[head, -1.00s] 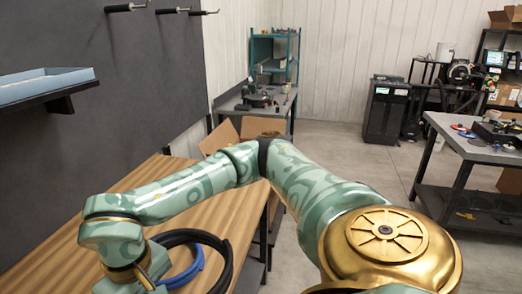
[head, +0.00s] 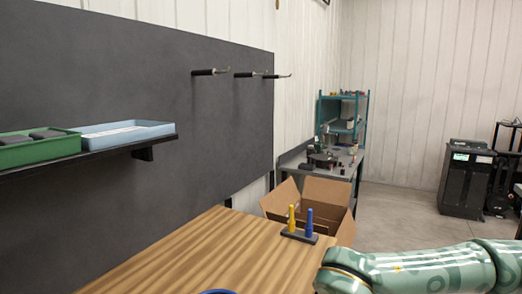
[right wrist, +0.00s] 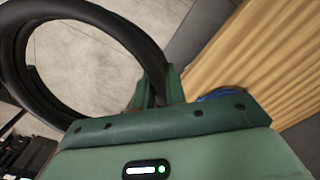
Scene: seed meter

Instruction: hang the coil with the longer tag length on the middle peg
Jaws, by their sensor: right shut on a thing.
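My right gripper (right wrist: 158,88) shows in the right wrist view, shut on a thick black coil (right wrist: 128,38). The coil's loop spreads to the left, over the grey floor in that view. A blue coil (head: 217,292) just shows at the bottom edge of the head view, and a bit of blue (right wrist: 222,94) shows behind my gripper in the wrist view. Three dark pegs stick out of the grey wall panel; the middle peg (head: 246,74) is bare. No tags can be read. My left gripper is not in view.
Left peg (head: 208,72) and right peg (head: 280,76) are bare too. A shelf (head: 150,150) with a blue tray (head: 125,134) and a green tray (head: 40,150) juts from the panel. A stand with yellow and blue posts (head: 300,236) sits on the wooden table (head: 190,250). A cardboard box (head: 330,192) stands beyond.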

